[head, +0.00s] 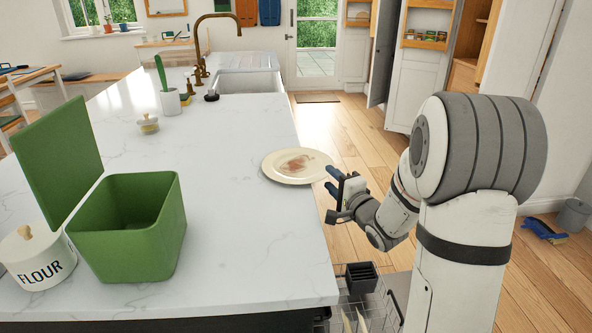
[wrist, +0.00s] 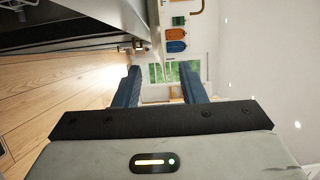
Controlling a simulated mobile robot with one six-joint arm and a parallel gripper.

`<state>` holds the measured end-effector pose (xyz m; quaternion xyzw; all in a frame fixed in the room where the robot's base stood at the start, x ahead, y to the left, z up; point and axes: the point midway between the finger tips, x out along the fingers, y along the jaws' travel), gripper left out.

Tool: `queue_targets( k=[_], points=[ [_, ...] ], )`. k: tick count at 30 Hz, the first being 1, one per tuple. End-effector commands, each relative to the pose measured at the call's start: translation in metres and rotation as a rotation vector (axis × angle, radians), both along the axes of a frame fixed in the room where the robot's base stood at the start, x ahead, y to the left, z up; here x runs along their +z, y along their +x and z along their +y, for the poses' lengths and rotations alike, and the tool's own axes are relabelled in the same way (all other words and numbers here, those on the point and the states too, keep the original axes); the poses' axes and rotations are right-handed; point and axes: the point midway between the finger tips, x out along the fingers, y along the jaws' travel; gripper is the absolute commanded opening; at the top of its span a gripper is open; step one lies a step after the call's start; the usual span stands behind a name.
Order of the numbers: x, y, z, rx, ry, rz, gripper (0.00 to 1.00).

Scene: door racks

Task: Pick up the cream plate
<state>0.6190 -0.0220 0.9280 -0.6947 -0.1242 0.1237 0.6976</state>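The cream plate (head: 284,174) lies on the white marble counter near its right edge, and its right side reaches past that edge. It has a reddish-brown smear in its middle. My gripper (head: 333,181) is just right of the plate, beyond the counter edge, with its blue fingers close to the rim. I cannot tell whether they touch it. In the wrist view my gripper (wrist: 161,82) has its two fingers well apart, with nothing clearly held between them. I cannot make out the plate in that view.
A green open bin (head: 130,245) and a flour jar (head: 38,262) stand at the counter's front left. A small lidded pot (head: 148,124), a utensil cup (head: 171,101), a sink (head: 248,82) and a brass tap (head: 200,60) are farther back. A pulled-out dish rack (head: 352,312) is below the counter.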

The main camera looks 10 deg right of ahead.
Motion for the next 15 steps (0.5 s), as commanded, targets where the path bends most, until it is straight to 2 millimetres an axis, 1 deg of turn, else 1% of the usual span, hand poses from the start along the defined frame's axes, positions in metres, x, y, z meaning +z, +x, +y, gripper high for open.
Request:
queue_targets(
  k=[5,12,15],
  points=[
    [-0.001,0.02,0.009,0.001,-0.002,0.0,0.37],
    [-0.002,0.052,0.022,0.002,-0.003,-0.001,0.37],
    [-0.002,0.058,0.024,0.001,-0.003,0.0,0.37]
  ],
)
